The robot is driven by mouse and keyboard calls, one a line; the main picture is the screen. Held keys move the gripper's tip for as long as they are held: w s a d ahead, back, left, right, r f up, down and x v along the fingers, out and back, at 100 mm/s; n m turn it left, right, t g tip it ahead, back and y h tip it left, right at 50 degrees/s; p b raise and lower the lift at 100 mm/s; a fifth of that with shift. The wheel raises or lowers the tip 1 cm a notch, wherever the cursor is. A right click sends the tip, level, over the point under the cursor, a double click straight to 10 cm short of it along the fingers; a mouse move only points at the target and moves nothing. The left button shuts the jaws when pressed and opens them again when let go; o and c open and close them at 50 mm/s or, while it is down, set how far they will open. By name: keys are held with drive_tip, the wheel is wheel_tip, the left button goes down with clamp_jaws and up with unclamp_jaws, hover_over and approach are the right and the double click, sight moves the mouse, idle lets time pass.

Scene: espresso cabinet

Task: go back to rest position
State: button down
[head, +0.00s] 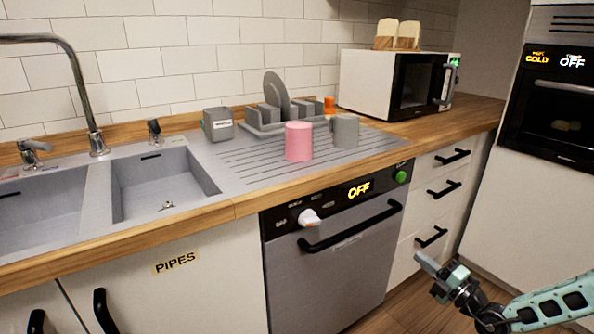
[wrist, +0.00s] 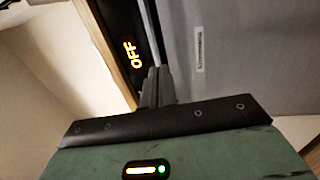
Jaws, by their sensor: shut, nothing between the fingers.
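My gripper (head: 430,266) is at the lower right of the head view, in front of the drawers and to the right of the dishwasher. Its fingers are together and hold nothing. In the wrist view the closed fingers (wrist: 157,87) point towards the dishwasher front (wrist: 215,60), with its lit OFF display to their left. Whether the fingertips touch anything there cannot be told, but in the head view they look apart from the furniture.
The dishwasher (head: 335,265) is shut, with a bar handle. A pink cup (head: 298,142) and a grey cup (head: 346,131) stand on the drainboard. A drawer unit (head: 436,200) and an oven (head: 548,110) stand at the right. A microwave (head: 375,82) sits on the counter.

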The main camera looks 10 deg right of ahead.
drive_tip(key=s+a+r+n+g+y+p, duration=0.1)
drive_tip(key=s+a+r+n+g+y, duration=0.15)
drive_tip(key=a+r+n+g, duration=0.35)
drive_tip(key=s+a+r+n+g+y+p, duration=0.1)
drive_tip(key=a+r+n+g+y+p, duration=0.2)
drive_tip(key=a+n, duration=0.6)
drive_tip(key=s+a+r+n+g+y, duration=0.2)
drive_tip(key=a+r+n+g+y, duration=0.25)
drive_tip(key=a+n+g, duration=0.2)
drive_tip(key=s+a+r+n+g+h+p, duration=0.3)
drive_tip(key=s+a+r+n+g+h, duration=0.6)
drive_tip(key=n, duration=0.6)
drive_tip(key=s+a+r+n+t+h+p, duration=0.1)
drive_tip(key=s+r+n, duration=0.4)
drive_tip(key=n, duration=0.5)
drive_tip(key=s+a+r+n+t+h+p, duration=0.1)
drive_tip(key=s+r+n+t+h+p, duration=0.2)
drive_tip(key=s+n, duration=0.6)
wheel_tip(320, 180, up, 3)
drive_tip(key=n+t+h, duration=0.2)
drive_tip(key=h, duration=0.1)
drive_tip(key=shift+s+a+r+p, duration=0.2)
drive_tip(key=shift+s+p, duration=0.05)
drive_tip(key=shift+p, duration=0.1)
